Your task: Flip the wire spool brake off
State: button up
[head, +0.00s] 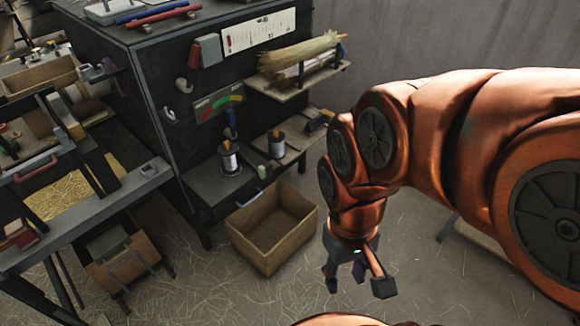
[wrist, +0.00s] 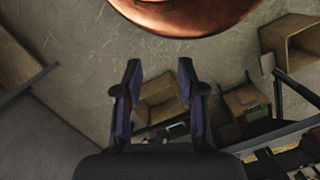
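Two wire spools stand on the dark shelf (head: 205,187) of the workbench in the head view. One spool (head: 229,161) is at the left with a dark top, the other (head: 276,147) at the right with a brownish top. A small green piece (head: 262,172) sits between them. Which part is the spool brake, and how it is set, I cannot tell. My gripper (head: 357,277) hangs right of and in front of the shelf, pointing down, well apart from the spools. In the wrist view my gripper (wrist: 159,75) has its fingers spread with nothing held.
A brown open box (head: 262,250) stands on the floor below the shelf. A higher shelf (head: 325,72) carries a straw bundle (head: 300,55). A gauge panel (head: 218,103) is on the dark wall. A cluttered bench (head: 125,190) is at left. Straw-strewn floor lies open around my gripper.

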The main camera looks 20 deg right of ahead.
aim_at(261, 170)
jog(key=k, duration=0.65)
jog(key=u, duration=0.45)
jog(key=i, duration=0.5)
jog(key=u, duration=0.8)
jog(key=i, duration=0.55)
jog(key=u, duration=0.2)
